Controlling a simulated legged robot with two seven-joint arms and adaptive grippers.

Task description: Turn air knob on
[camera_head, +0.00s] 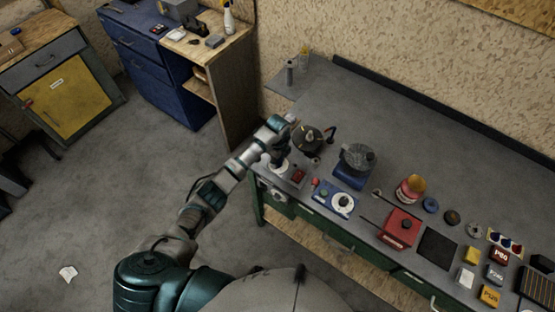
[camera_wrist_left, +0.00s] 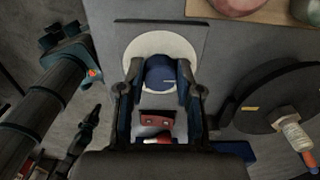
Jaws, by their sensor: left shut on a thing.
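A blue knob (camera_wrist_left: 161,76) sits in front of a round white dial plate (camera_wrist_left: 140,45) in the left wrist view. My left gripper (camera_wrist_left: 159,82) has one finger on each side of the knob and is shut on it. In the head view my left gripper (camera_head: 279,157) is at the left end of the workbench, and the arm hides most of the knob there. Which way the knob is turned cannot be told. My right gripper is not in view.
A red switch box (camera_wrist_left: 157,122) lies close to the fingers. A black round device (camera_head: 308,138) stands just behind the gripper. A blue panel with a white dial (camera_head: 336,199), a grinder-like machine (camera_head: 356,164) and a red box (camera_head: 398,229) stand further right on the grey bench (camera_head: 400,135).

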